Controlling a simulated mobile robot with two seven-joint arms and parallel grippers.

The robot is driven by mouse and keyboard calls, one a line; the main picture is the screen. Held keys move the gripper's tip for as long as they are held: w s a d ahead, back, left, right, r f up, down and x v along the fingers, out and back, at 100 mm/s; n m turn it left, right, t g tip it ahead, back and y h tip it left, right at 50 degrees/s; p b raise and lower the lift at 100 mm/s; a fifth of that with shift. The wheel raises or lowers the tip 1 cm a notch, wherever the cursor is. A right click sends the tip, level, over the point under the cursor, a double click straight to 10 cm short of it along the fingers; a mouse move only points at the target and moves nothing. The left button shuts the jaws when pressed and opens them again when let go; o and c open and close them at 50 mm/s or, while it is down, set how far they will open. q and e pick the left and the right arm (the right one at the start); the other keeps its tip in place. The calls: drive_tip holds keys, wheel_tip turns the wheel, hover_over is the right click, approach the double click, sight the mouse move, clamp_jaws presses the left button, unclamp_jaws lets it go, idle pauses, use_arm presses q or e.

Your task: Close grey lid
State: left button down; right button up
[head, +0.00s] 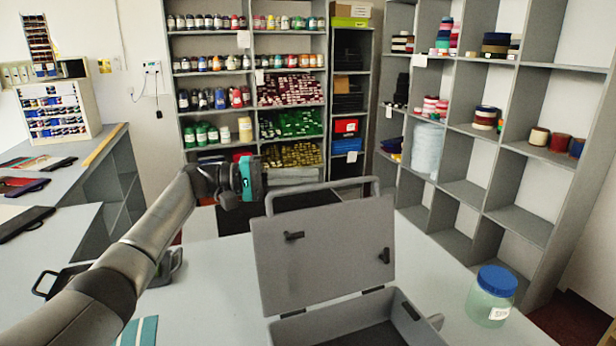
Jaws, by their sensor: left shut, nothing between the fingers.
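The grey lid (322,235) stands open and upright on the grey box (290,328), hinged along its lower edge. A bar handle (325,186) runs along the lid's top edge. The box's dark inside faces up at the bottom of the view, and its front is cut off by the frame edge. My left gripper (314,179) comes in from the left, level with the handle, at the lid's top. Its fingers are shut and empty. I cannot tell whether they touch the handle. My right gripper is not in view.
A jar with a blue lid (491,297) stands right of the box on the counter (215,290). A dark object with a handle lies partly behind my left arm. Shelves of bottles and threads (260,100) stand behind.

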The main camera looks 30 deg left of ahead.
use_arm(q)
drive_tip(key=s+d+p, duration=0.1)
drive_tip(key=s+d, duration=0.1)
drive_tip(key=shift+s+d, duration=0.25)
drive_tip(key=shift+s, duration=0.15)
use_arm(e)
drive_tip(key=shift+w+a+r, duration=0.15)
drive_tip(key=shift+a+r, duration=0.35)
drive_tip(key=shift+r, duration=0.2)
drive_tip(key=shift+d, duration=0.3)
use_arm(q)
drive_tip(key=shift+d+r, duration=0.1)
